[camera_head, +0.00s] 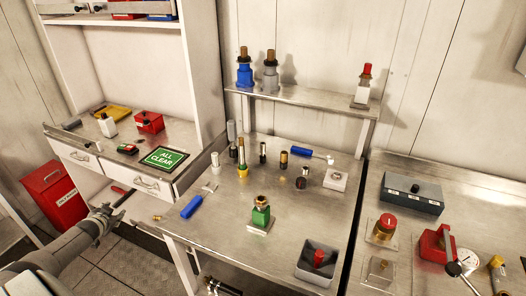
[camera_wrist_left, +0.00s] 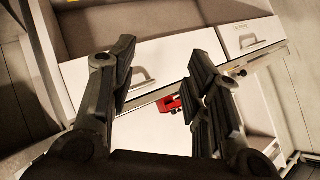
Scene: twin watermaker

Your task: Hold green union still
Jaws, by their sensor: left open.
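The green union (camera_head: 261,216), a green body with a brass top, stands upright on a small pale plate near the front middle of the steel bench in the head view. My left gripper (camera_head: 104,217) is at the lower left of that view, below the drawers and well left of the union, touching nothing that I can see. In the left wrist view, its two dark fingers (camera_wrist_left: 162,75) stand wide apart with nothing between them, facing white drawer fronts. The union is not in the left wrist view. My right gripper does not show.
A blue-handled tool (camera_head: 191,207) lies left of the union. Several upright fittings stand behind it, and a grey box with a red knob (camera_head: 318,258) is at its front right. White drawers (camera_head: 150,184) and a red bin (camera_head: 54,194) are near my left gripper.

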